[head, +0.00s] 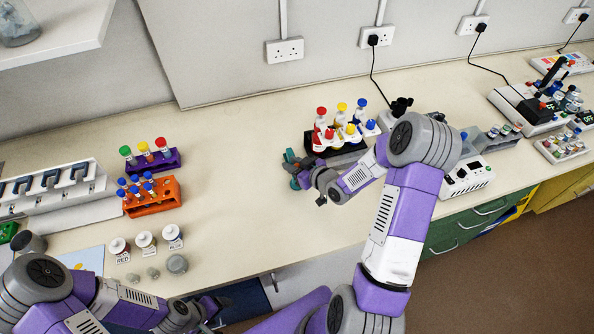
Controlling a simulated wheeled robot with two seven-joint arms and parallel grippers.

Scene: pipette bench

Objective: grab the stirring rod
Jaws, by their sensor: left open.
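I cannot make out a stirring rod in the head view. My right gripper (297,171) is over the middle of the bench, at the left front of a dark rack (318,143) of capped bottles. Its teal-and-dark fingertips are small, and I cannot tell whether they are open or hold anything. My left gripper (217,307) is open, low in the picture, in front of the bench's front edge. Its fingers are dark and partly lost against a dark blue surface behind them.
A purple rack (160,163) and an orange rack (160,202) of capped tubes stand left. Bottles labelled RED (119,247) and others sit near the front edge, with grey lids (177,264). A pipette stand (60,195) is far left. The bench (235,170) between is clear.

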